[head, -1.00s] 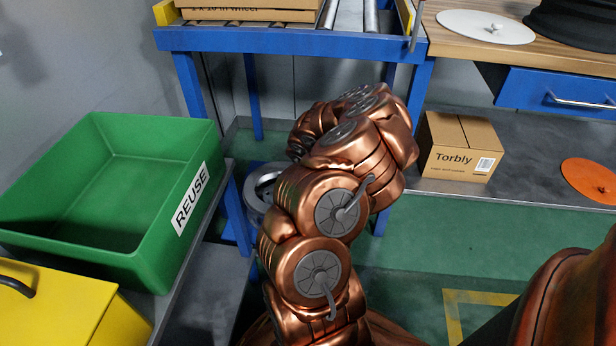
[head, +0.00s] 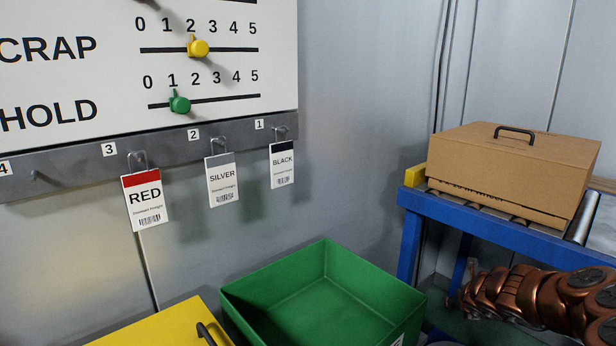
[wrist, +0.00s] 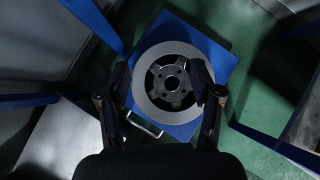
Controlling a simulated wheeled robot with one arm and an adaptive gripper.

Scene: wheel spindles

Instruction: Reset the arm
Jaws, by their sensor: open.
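My arm (head: 535,300), copper-coloured and jointed, reaches in at the lower right of the head view. Its gripper end is not clear there. In the wrist view my gripper (wrist: 161,76) is open, with two dark fingers spread apart and nothing held. A silver disc (wrist: 150,105) with a dark hub and several holes shows beyond and between the fingers. It lies on a blue square surface (wrist: 222,62) with a metal handle at one edge. The fingers overlap the disc's left and right edges in the picture; I cannot tell the gap to it.
A green bin (head: 300,285) and a yellow box (head: 165,325) stand low in front. A cardboard box (head: 510,165) sits on a blue-framed roller conveyor (head: 470,212). A wall board (head: 120,60) has sliders and hanging RED (head: 146,200), SILVER (head: 222,181) and BLACK (head: 282,165) tags.

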